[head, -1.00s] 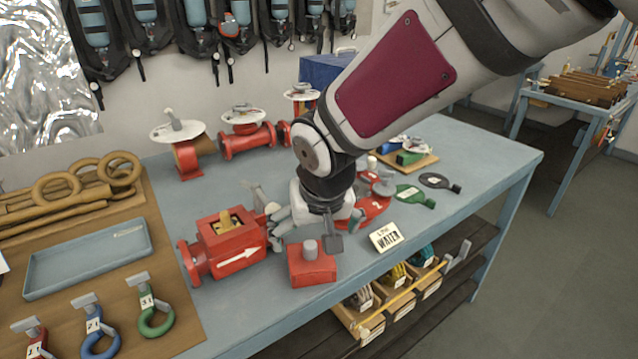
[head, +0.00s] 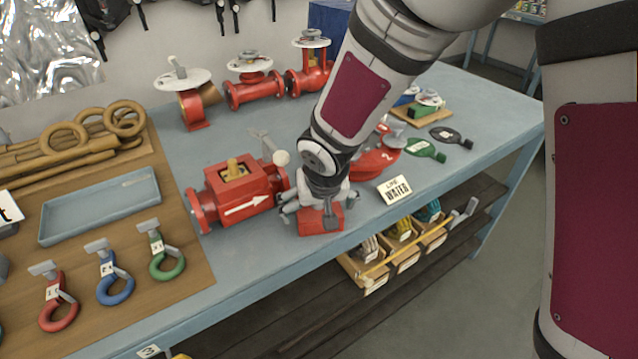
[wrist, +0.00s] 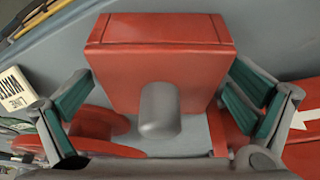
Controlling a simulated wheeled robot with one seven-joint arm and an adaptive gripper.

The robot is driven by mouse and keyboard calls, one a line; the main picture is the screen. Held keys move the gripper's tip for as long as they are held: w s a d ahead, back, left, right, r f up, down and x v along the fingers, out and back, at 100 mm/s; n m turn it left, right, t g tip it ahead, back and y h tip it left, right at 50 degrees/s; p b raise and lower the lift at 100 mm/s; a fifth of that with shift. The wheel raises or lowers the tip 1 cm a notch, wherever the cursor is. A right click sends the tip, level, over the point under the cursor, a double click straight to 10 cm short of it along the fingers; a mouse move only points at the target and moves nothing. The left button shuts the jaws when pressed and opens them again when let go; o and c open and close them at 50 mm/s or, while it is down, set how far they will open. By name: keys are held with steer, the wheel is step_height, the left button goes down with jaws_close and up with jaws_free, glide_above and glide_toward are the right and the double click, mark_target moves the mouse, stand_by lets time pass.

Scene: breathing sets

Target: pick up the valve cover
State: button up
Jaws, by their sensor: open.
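The valve cover is a red square block with a grey knob on top. In the head view the cover (head: 321,220) sits on the blue-grey table near its front edge, partly hidden by my gripper (head: 318,203), which is right above it. In the wrist view the cover (wrist: 160,60) fills the upper middle, its grey knob (wrist: 160,110) pointing toward the camera. My gripper's fingers (wrist: 160,105) are spread, one on each side of the cover. Whether either finger touches it, I cannot tell. The red valve body (head: 238,190) with a white arrow stands just left of the cover, its top open.
A "LINE WATER" sign (head: 395,190) stands close on the right. A red curved pipe part (head: 377,163) lies behind my gripper. A blue tray (head: 100,205) and numbered rings are at left.

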steer(key=c, duration=1.5)
steer(key=shift+r, duration=0.1)
